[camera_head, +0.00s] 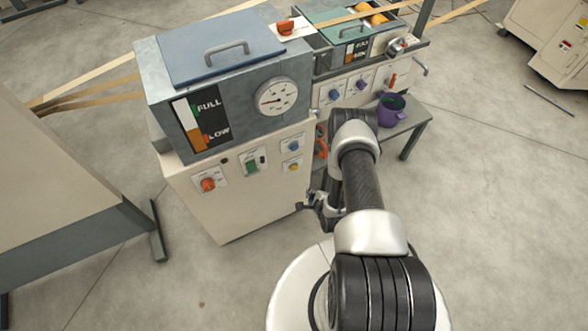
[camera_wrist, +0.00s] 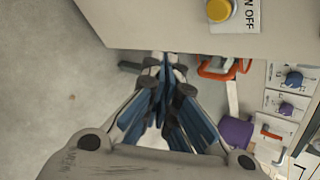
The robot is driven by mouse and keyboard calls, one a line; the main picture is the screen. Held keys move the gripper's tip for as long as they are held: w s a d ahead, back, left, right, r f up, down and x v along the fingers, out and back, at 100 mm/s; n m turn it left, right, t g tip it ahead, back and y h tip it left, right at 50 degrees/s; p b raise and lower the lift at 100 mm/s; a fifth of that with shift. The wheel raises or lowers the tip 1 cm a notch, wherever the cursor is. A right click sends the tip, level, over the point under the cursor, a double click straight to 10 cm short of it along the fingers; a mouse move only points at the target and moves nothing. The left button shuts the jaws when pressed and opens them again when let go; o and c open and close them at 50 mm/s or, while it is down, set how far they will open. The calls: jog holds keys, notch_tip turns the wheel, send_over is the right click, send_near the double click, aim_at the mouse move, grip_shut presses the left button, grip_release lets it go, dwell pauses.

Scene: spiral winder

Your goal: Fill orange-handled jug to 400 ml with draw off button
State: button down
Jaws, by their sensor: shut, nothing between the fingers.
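My gripper (camera_wrist: 165,62) is shut and empty, its fingertips together just below the lower edge of the machine front in the wrist view. In the head view my gripper (camera_head: 302,206) is low in front of the cream cabinet. A yellow button (camera_wrist: 219,9) sits beside a label whose visible part ends in "OFF"; it also shows on the cabinet in the head view (camera_head: 293,167). The orange handle of a jug (camera_wrist: 213,72) shows right of my fingertips, apart from them. In the head view this orange handle (camera_head: 322,149) is mostly behind my arm. The jug's fill level is hidden.
A purple jug (camera_head: 385,115) stands on a small grey table (camera_head: 418,112) beyond my arm. The cabinet front also carries a red knob (camera_head: 208,184), a green switch (camera_head: 252,167) and a blue knob (camera_head: 293,146). The floor before the cabinet is clear.

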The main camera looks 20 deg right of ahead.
aim_at(294, 167)
jog(key=w+b, duration=0.3)
jog(key=w, duration=0.5)
jog(key=shift+w+a, duration=0.15)
jog(key=shift+w, duration=0.25)
jog(key=shift+w, duration=0.15)
dwell(1.3)
jog(key=shift+w+b, duration=0.25)
jog(key=shift+b, duration=0.05)
jog(key=shift+w+b, duration=0.3)
jog(key=shift+w, duration=0.2)
dwell(2.9)
jog(key=shift+s, duration=0.1)
dwell(0.4)
jog(key=shift+s, duration=0.8)
jog(key=shift+s+p, duration=0.15)
jog(key=shift+p, duration=0.15)
